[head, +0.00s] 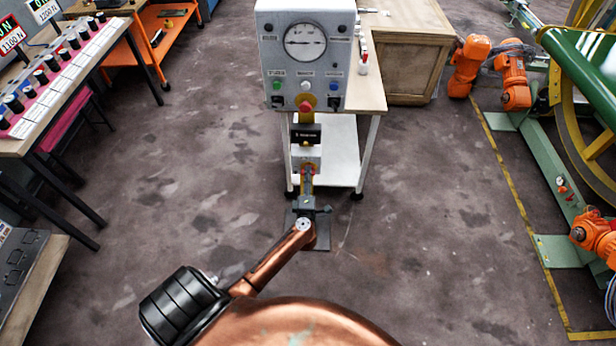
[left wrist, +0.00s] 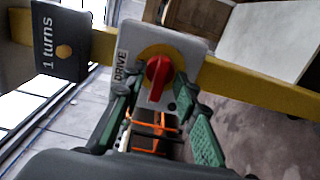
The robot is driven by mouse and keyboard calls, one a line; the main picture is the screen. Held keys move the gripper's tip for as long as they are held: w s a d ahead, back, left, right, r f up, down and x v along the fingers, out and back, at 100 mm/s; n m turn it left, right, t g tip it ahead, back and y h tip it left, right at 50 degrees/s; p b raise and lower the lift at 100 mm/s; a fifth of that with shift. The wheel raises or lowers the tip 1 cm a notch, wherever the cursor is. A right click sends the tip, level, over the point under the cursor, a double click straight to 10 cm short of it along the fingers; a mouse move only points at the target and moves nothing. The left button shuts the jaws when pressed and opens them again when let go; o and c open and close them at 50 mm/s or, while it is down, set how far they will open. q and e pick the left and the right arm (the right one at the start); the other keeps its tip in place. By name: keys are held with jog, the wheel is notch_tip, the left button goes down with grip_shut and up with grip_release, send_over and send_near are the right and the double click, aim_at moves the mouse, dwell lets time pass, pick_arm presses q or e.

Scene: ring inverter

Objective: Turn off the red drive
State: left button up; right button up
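The red drive knob (left wrist: 158,78) sits on a yellow disc on a grey plate labelled DRIVE (left wrist: 190,45), fixed to a yellow bar. In the head view the red knob (head: 309,171) is small, low on the post below the gauge box. My left gripper (head: 308,190) is right in front of it. In the left wrist view its two green-padded fingers (left wrist: 158,82) are apart, one on each side of the knob. I cannot tell whether either finger touches it. The knob's handle points down and slightly left in that view. My right gripper is not in view.
A display reading "1 turns" (left wrist: 62,42) is on the same bar. Above stands a grey gauge box (head: 306,55) with a red button (head: 305,106) on yellow. A white cart (head: 335,150) is behind. Orange robot arms (head: 470,65) are at right, a bench (head: 60,95) at left.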

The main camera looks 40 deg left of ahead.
pick_arm(q)
jog(key=v, duration=1.2)
jog(key=s+d+f+m+g+h, duration=0.1)
jog(key=s+d+f+m+h, duration=0.35)
jog(key=f, duration=0.65)
jog(key=s+d+f+m+g+h, duration=0.1)
jog(key=s+f+m+h, duration=0.1)
jog(key=s+f+m, duration=0.55)
jog(key=s+d+f+m+g+h, duration=0.15)
jog(key=f+m+h, duration=0.35)
jog(key=f, duration=0.9)
jog(key=s+d+f+m+g+p, duration=0.1)
jog(key=s+f+m+g, duration=0.15)
jog(key=s+f, duration=0.4)
jog(key=s+f+m+g, duration=0.2)
jog(key=s+f+m, duration=0.15)
jog(key=s, duration=0.55)
jog(key=s+a+f+m+g, duration=0.1)
jog(key=s+f+m+g, duration=0.1)
jog(key=s, duration=0.9)
jog(key=s+a+f+m+g, duration=0.1)
jog(key=s+f+g, duration=0.3)
jog(key=s, duration=0.7)
jog(key=shift+s+a+f+m+y, duration=0.25)
jog(key=shift+s+m+y, duration=0.15)
jog(key=shift+m, duration=0.2)
